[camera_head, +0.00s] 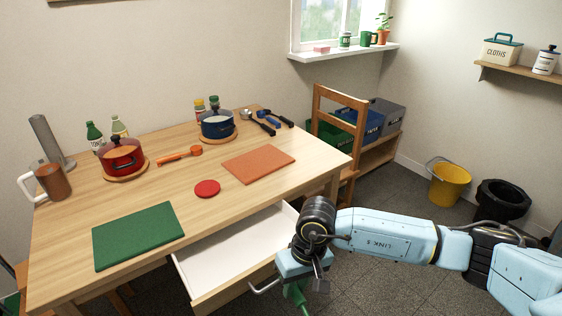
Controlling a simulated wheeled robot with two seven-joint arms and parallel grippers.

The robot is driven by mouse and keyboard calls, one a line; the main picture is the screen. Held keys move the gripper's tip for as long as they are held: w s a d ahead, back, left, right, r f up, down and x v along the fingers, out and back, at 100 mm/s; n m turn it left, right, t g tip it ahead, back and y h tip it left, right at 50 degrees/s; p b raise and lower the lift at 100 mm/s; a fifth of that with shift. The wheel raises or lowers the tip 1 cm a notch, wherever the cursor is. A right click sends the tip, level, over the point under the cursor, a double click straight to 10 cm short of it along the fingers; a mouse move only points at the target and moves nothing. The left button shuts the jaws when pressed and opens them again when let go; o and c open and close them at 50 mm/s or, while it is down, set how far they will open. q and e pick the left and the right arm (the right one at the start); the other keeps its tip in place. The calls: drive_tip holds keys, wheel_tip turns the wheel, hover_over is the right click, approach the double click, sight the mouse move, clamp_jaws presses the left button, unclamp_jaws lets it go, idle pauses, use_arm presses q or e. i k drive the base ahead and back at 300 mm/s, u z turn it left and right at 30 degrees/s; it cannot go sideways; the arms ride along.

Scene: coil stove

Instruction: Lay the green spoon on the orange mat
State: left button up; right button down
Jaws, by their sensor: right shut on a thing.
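The orange mat (258,165) lies flat and bare on the right part of the wooden table. My right gripper (296,287) is low in front of the table, by the open drawer's right front corner. It is shut on a green thing (297,295), which looks like the green spoon. Only a short part of it shows below the jaws, and the rest is hidden or out of frame. The mat is farther back and up to the left of this gripper. My left gripper is not in view.
The white drawer (238,250) is pulled out and looks empty. A red disc (207,188), a green mat (138,235), an orange ladle (180,155), a red pot (121,156) and a blue pot (217,125) are on the table. A chair (338,125) stands behind its right end.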

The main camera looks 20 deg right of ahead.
sight(258, 163)
drive_tip(key=z, duration=2.45)
drive_tip(key=i, duration=3.35)
drive_tip(key=u, duration=4.65)
drive_tip(key=i, duration=0.2)
drive_tip(key=z, duration=0.15)
